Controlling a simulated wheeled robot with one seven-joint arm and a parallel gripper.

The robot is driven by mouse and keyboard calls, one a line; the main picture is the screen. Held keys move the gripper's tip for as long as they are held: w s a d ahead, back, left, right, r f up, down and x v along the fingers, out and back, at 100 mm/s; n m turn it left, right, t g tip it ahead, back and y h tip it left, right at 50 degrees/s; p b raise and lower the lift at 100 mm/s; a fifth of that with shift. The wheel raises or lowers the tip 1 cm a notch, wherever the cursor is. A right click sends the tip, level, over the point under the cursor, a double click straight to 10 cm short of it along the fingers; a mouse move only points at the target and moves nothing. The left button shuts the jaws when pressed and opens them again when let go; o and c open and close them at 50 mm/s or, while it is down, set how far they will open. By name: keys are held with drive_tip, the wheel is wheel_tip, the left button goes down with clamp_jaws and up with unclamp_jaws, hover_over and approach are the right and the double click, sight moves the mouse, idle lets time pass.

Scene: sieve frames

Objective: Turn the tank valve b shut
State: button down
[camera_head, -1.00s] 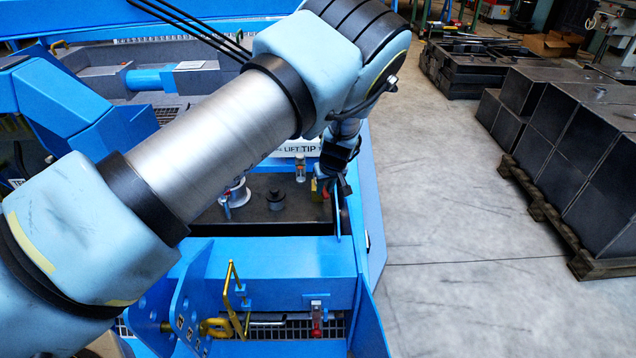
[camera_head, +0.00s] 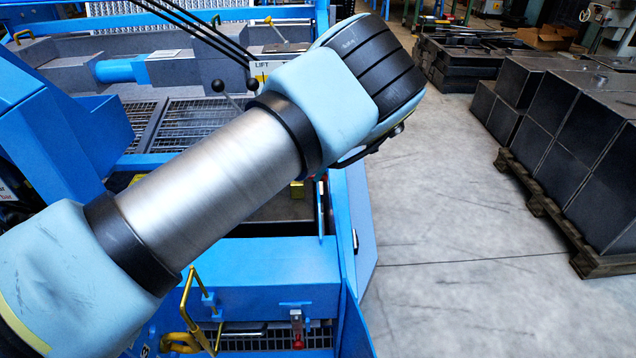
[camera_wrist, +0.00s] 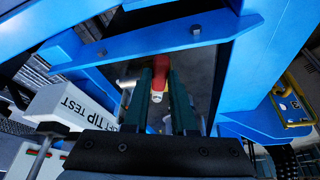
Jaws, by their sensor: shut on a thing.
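In the wrist view my gripper (camera_wrist: 161,84) has its two dark fingers closed around a red handle (camera_wrist: 161,66) with a pale metal end. It looks like a valve lever, but no letter shows on it. The valve body behind it is hidden. In the head view my forearm and wrist hide my gripper and what it holds. Another red handle (camera_head: 297,327) hangs at the front of the blue frame, apart from my gripper. I cannot tell from any marking which is valve b.
Blue frame bars (camera_wrist: 150,42) pass close to my fingers in the wrist view. A yellow bracket (camera_head: 190,305) stands at the frame's front. Dark crates (camera_head: 560,130) stand right, beyond clear floor.

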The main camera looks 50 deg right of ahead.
drive_tip(key=shift+w+d+n+g+y+b, duration=0.3)
drive_tip(key=shift+d+n+b, duration=0.25)
drive_tip(key=shift+n+b, duration=0.4)
drive_tip(key=shift+w+d+n+g+y+b, duration=0.2)
drive_tip(key=shift+w+d+n+y+b, duration=0.25)
drive_tip(key=shift+n+b, duration=0.45)
drive_tip(key=c, duration=0.7)
unclamp_jaws()
drive_tip(key=v, duration=1.1)
drive_tip(key=shift+a, duration=0.1)
